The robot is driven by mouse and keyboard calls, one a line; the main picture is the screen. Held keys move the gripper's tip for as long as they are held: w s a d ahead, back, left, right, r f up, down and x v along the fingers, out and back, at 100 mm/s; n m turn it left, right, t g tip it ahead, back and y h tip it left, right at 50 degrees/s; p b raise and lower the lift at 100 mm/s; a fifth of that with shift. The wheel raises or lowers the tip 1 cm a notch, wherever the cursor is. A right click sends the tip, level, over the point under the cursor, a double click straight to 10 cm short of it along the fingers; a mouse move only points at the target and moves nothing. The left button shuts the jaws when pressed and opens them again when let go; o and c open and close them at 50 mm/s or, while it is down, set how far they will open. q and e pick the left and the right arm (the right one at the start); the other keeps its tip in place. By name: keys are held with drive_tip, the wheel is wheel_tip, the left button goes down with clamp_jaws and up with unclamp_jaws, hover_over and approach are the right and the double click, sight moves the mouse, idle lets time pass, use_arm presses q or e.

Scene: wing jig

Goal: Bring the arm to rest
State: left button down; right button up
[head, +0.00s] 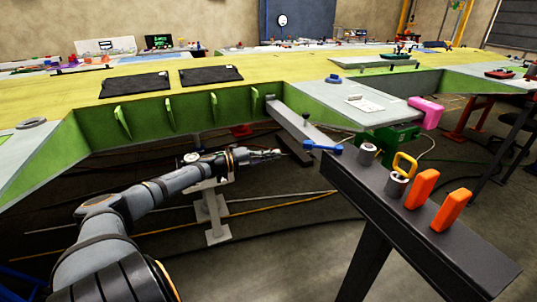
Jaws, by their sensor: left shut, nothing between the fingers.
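My left arm comes in from the lower left. Its gripper (269,154) is shut and empty in the open space below the green front edge of the wing (90,125). It points right, left of the dark beam with tools, and appears apart from both. My right gripper is not in the head view.
A dark beam (457,254) at the right carries a blue tool (323,147), metal cylinders, a yellow-handled item (404,164) and two orange blocks (422,189). A grey bar (300,130) slants down from the wing. A white stand (216,215) is behind my left arm. Cables lie on the floor.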

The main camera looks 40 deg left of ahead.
use_arm(q)
drive_tip(key=shift+s+a+r, duration=0.15)
drive_tip(key=shift+s, duration=0.25)
drive_tip(key=shift+s+a+r, duration=0.15)
drive_tip(key=shift+s, duration=0.25)
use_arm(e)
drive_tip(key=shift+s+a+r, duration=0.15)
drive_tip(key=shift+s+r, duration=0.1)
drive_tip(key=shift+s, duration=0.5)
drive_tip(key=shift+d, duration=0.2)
